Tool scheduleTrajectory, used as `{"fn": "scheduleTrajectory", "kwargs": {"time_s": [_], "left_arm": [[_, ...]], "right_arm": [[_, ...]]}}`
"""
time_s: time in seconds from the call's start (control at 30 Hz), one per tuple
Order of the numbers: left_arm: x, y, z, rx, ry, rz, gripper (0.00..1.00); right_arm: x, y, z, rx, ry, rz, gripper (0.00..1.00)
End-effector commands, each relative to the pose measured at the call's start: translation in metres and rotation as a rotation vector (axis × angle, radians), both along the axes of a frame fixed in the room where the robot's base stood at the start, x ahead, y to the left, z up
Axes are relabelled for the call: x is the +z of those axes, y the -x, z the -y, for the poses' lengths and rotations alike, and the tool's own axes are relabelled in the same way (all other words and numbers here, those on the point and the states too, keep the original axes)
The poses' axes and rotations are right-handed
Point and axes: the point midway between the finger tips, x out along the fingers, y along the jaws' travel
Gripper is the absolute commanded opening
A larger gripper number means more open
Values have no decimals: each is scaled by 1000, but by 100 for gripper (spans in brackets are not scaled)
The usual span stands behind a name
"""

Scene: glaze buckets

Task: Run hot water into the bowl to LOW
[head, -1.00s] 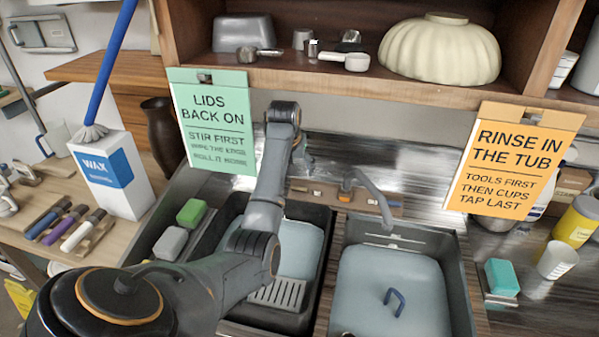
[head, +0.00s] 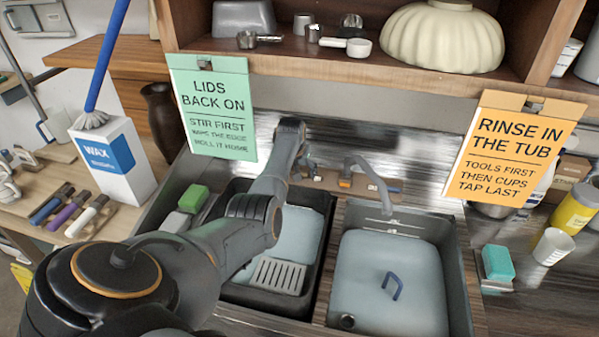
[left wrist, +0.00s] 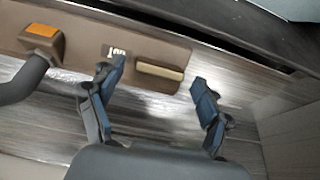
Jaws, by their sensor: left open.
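The grey tap (head: 372,182) curves over the right sink basin (head: 458,290), which has a pale blue flat surface inside. No stream shows at the spout. In the left wrist view the tap's pipe (left wrist: 22,84) and its orange-marked block (left wrist: 42,42) are at the upper left. In the head view my arm mostly hides this gripper. A LOW mark is not readable.
A black left basin (head: 325,262) holds a slotted grey piece (head: 278,275). A blue handle (head: 391,287) stands in the right basin. Two hanging signs, green (head: 213,110) and orange (head: 512,150), flank the tap. A cream fluted bowl (head: 445,40) sits upside down on the shelf above.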

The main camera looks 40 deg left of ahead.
Motion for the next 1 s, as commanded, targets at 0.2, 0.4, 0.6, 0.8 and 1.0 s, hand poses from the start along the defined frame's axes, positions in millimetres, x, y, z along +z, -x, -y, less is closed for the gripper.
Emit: {"fn": "scheduleTrajectory", "kwargs": {"time_s": [0.2, 0.4, 0.6, 0.8, 1.0], "left_arm": [[-12, -4, -1, 0, 2, -1, 77], [-13, -4, -2, 0, 1, 0, 77], [-13, -4, -2, 0, 1, 0, 63], [-13, -4, -2, -1, 1, -1, 23], [-13, -4, -2, 8, 6, 2, 23]], "right_arm": [[-3, 1, -2, 1, -3, -2, 40], [-3, 2, -5, 1, -5, -3, 40], [-3, 3, -5, 1, -5, -5, 40], [-3, 4, -5, 1, -4, -7, 40], [-3, 4, -4, 1, -4, -7, 40]]}}
